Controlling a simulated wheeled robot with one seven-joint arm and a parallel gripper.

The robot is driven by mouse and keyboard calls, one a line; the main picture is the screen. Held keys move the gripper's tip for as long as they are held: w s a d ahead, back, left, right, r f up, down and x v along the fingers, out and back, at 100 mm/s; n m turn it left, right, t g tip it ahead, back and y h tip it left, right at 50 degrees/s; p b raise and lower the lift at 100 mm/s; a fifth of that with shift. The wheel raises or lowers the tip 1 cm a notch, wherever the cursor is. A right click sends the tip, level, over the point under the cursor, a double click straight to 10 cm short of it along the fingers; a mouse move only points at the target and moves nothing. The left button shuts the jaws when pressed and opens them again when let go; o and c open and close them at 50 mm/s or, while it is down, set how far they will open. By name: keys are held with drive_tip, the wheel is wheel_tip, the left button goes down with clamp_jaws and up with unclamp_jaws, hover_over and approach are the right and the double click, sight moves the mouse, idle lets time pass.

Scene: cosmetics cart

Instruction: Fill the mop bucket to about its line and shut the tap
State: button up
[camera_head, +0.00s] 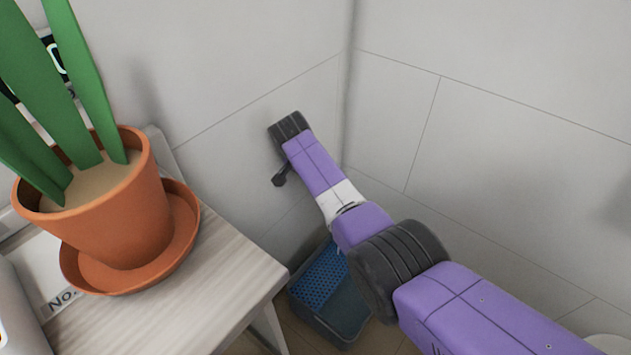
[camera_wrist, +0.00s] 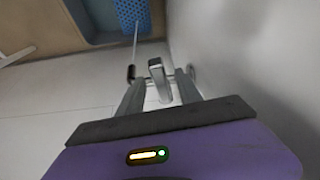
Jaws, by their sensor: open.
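The mop bucket (camera_head: 345,313), grey-blue with a blue mesh wringer (camera_head: 322,277), stands on the floor in the corner, partly behind my arm in the head view. In the wrist view the bucket (camera_wrist: 100,18) is at the top edge, cut off. The metal tap (camera_wrist: 158,74) shows between my gripper's fingers. A thin pale line, seemingly a water stream (camera_wrist: 135,42), runs between the tap area and the bucket. My gripper (camera_wrist: 160,82) is open, one finger on each side of the tap; contact cannot be told. The fill line and water level are not readable.
A wooden table (camera_head: 210,310) at the left bears a terracotta pot (camera_head: 125,215) with a green plant, on a saucer (camera_head: 185,230). Light tiled walls (camera_head: 520,110) meet close behind my arm. Brown floor shows around the bucket.

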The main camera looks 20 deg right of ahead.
drive_tip(key=p+v, duration=0.3)
drive_tip(key=v, duration=0.4)
drive_tip(key=shift+r, duration=0.35)
drive_tip(key=shift+s+a, duration=0.1)
drive_tip(key=shift+a, duration=0.05)
